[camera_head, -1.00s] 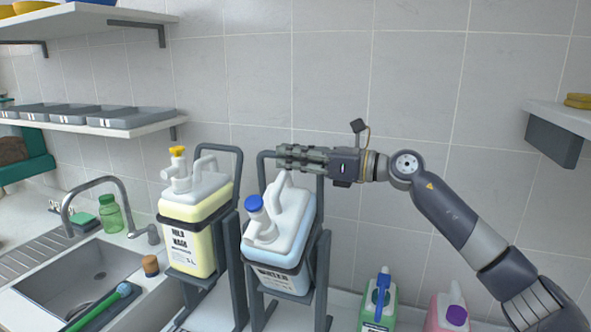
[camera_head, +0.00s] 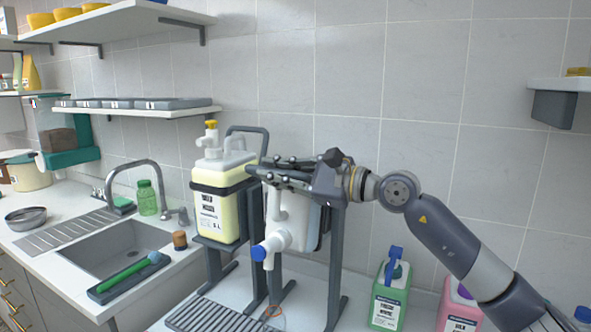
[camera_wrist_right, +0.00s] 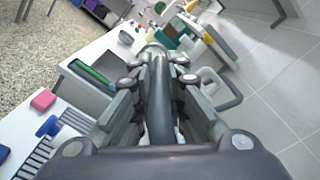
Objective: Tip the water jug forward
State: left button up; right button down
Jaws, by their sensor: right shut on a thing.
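The water jug (camera_head: 307,218) is white with a blue cap (camera_head: 259,253). It hangs in a dark grey tipping stand (camera_head: 336,262) and is tilted steeply forward, its cap low and facing front-left. My right gripper (camera_head: 265,171) reaches in from the right over the jug. It is shut on the stand's grey handle bar, which runs between its fingers in the right wrist view (camera_wrist_right: 157,100). The fingers hide the top of the jug and part of the stand. My left gripper is not in view.
A yellow jug (camera_head: 222,207) stands upright in its own stand just left. A slotted drip tray (camera_head: 214,318) lies in front. A sink (camera_head: 120,245) is at left; green (camera_head: 390,290) and pink (camera_head: 460,312) bottles stand at right.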

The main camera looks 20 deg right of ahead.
jog(key=a+f+b, duration=0.1)
jog(key=s+a+f+b, duration=0.1)
jog(key=f, duration=0.1)
jog(key=shift+s+f+n, duration=0.1)
jog(key=shift+s+n, duration=0.1)
jog(key=shift+n, duration=0.1)
jog(key=shift+f, duration=0.15)
jog(key=c, duration=1.6)
grip_release()
jog(key=shift+o, duration=0.2)
jog(key=shift+s, duration=0.15)
jog(key=shift+d+r, duration=0.2)
jog(key=v, duration=1.1)
jog(key=shift+s+d, duration=0.25)
